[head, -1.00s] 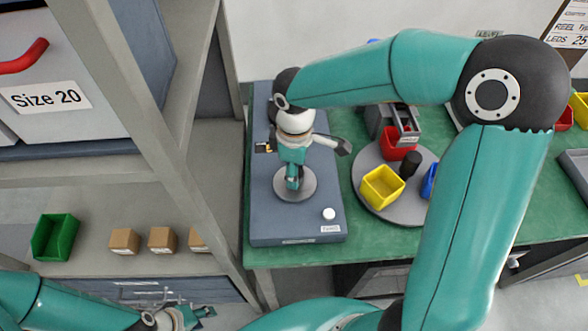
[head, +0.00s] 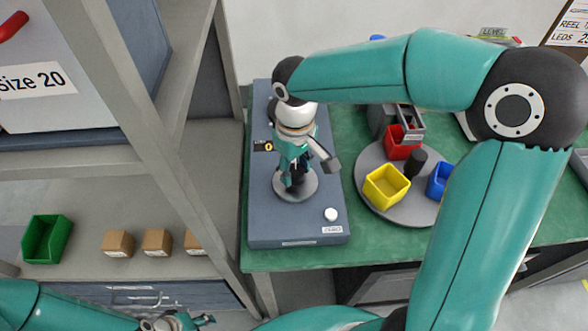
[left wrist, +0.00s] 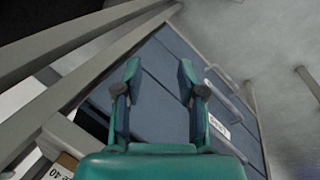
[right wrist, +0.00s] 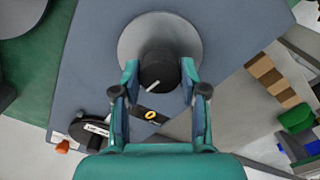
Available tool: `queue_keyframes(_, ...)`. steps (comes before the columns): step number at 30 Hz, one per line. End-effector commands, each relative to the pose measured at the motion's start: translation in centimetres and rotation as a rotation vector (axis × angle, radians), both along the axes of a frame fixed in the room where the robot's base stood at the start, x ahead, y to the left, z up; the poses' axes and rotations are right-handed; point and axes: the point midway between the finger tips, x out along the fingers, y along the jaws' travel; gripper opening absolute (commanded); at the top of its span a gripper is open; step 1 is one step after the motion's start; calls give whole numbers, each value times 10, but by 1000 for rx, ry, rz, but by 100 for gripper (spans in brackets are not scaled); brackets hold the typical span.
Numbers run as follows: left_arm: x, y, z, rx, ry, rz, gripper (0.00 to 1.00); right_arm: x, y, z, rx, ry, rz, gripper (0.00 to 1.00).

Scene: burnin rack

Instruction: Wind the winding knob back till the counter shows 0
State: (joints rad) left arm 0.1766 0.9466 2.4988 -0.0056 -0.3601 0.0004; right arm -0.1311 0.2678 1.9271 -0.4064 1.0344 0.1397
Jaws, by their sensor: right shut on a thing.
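The winding knob (right wrist: 157,70) is black with a white pointer line and sits above a round grey disc (right wrist: 170,25) on the blue-grey bench unit (head: 262,215). My right gripper (right wrist: 159,72) has its fingers on both sides of the knob and is shut on it. In the head view, my right gripper (head: 293,178) points down over the disc and hides most of the knob. The counter (head: 263,146), a small black window, shows an amber 0, which also reads in the right wrist view (right wrist: 150,115). My left gripper (left wrist: 158,72) is open and empty, away from the unit.
A white button (head: 330,214) is at the unit's front right. A round turntable (head: 372,205) with yellow, red and blue bins stands to the right on the green bench. A shelf with a green bin (head: 46,238) and small cardboard boxes (head: 157,241) is at left.

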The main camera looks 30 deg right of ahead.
Motion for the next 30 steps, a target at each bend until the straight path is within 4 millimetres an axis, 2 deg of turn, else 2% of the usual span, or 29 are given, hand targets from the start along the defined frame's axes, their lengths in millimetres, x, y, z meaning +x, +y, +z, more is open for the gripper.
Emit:
queue_keyframes(17,0,0,-1,0,0,0,40,3,-1,3,1,-12,-42,8)
queue_keyframes(18,0,0,-1,0,0,0,40,3,-1,3,1,-12,-41,49)
queue_keyframes(21,0,0,-1,0,0,0,40,2,-1,2,1,-9,-41,66)
queue_keyframes(30,0,0,-2,0,0,0,40,1,0,1,0,-4,-41,68)
